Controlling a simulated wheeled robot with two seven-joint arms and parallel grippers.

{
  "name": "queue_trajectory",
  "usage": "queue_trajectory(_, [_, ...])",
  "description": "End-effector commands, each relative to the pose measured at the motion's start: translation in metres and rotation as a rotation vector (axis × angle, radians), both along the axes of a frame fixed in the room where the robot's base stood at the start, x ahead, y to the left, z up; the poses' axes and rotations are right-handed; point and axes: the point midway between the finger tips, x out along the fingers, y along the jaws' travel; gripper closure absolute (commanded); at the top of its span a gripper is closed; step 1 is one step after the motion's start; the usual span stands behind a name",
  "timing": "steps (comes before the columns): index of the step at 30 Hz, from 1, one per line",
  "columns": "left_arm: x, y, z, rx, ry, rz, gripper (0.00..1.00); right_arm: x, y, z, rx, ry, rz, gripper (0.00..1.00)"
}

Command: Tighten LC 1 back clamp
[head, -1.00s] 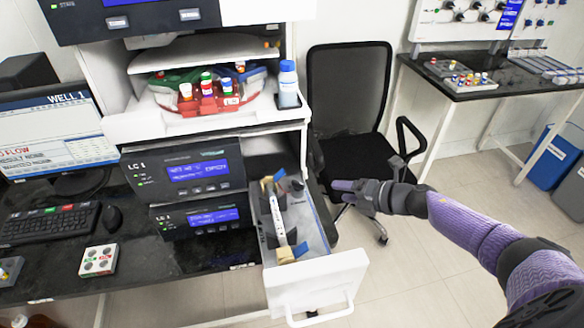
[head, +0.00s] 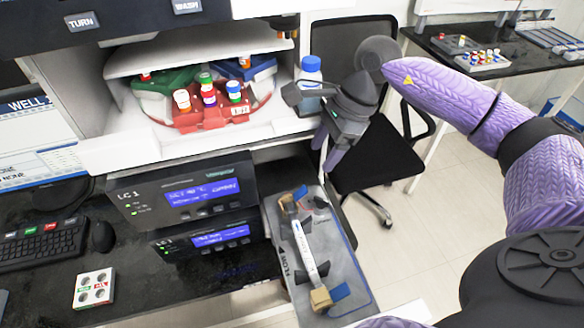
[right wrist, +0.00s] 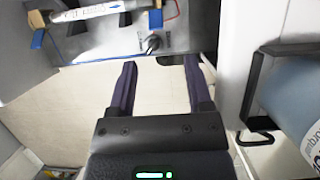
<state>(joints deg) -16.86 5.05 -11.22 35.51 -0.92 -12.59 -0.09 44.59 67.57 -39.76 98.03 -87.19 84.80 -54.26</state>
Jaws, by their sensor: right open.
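In the head view the LC 1 unit (head: 180,190) has its drawer (head: 345,262) pulled out at its right side. A white column (head: 305,250) lies lengthwise in it, with tan end pieces and dark clamps; the front clamp (head: 313,272) shows. The back clamp area (head: 290,208) is at the far end. In the right wrist view the column (right wrist: 95,14) is at the top left, and a small black knob (right wrist: 152,43) stands on the tray. My right gripper (head: 327,153) is open and empty, pointing down above and behind the drawer's back end. My left gripper is not in view.
A blue-capped bottle (head: 311,80) stands in a holder close beside my right gripper; it also shows in the right wrist view (right wrist: 295,95). A black chair (head: 375,165) is behind the drawer. A vial carousel (head: 210,110) sits above LC 1.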

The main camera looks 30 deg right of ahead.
Motion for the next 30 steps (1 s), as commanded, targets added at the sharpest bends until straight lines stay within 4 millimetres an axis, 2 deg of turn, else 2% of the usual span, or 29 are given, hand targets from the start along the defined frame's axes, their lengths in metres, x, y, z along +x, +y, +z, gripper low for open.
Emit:
queue_trajectory(9, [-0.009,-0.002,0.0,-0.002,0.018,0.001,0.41,0.005,0.027,-0.066,0.004,0.006,-0.001,0.35])
queue_trajectory(12, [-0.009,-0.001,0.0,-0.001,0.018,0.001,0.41,0.007,0.032,-0.08,0.005,0.003,-0.003,0.35])
queue_trajectory(16, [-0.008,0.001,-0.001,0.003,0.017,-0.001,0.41,0.008,0.035,-0.087,0.003,0.001,-0.002,0.35])
queue_trajectory(22, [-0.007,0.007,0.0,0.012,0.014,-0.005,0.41,0.008,0.035,-0.088,0.003,0.002,-0.003,0.35])
queue_trajectory(23, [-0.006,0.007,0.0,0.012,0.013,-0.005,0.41,0.008,0.035,-0.088,0.003,0.002,-0.003,0.4])
queue_trajectory(30, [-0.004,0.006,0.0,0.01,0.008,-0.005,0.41,0.008,0.035,-0.087,0.003,0.002,-0.003,0.9])
